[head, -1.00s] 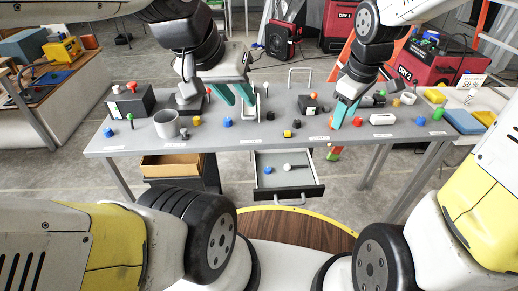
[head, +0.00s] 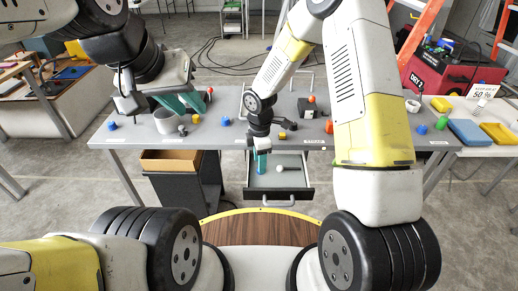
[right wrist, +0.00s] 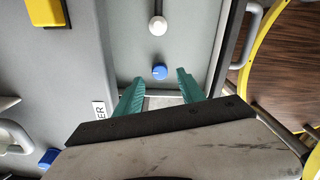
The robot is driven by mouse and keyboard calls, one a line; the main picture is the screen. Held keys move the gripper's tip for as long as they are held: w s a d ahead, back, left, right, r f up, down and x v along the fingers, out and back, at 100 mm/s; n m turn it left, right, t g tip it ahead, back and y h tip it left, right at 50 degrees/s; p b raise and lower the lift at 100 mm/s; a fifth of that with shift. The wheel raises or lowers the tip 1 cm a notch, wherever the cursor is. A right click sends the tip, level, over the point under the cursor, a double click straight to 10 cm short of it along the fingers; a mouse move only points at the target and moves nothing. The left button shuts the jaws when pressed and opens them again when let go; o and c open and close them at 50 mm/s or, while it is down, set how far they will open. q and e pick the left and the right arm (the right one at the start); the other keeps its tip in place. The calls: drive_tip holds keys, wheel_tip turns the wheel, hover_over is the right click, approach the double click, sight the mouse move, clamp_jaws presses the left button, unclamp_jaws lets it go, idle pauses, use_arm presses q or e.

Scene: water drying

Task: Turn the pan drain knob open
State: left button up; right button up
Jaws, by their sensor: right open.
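In the right wrist view, a blue knob (right wrist: 159,72) sits on the grey floor of the open drawer (head: 292,180). A white knob on a short stem (right wrist: 157,25) is beside it, and it also shows in the head view (head: 280,168). My right gripper (right wrist: 160,80) is open and empty, pointing at the blue knob with a fingertip to either side in the picture; I cannot tell the remaining height. In the head view the right gripper (head: 261,165) is over the drawer and largely hides the blue knob. My left gripper (head: 186,104) is open above the table's left part.
The grey table (head: 130,133) holds a mug (head: 165,121), a blue knob (head: 225,121), an orange-red knob (head: 328,126) and other small fittings. The drawer's front wall and handle (head: 292,198) stand toward me. A cardboard-coloured bin (head: 168,161) is left of the drawer.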

sight(277, 178)
drive_tip(key=shift+f, duration=1.55)
clamp_jaws()
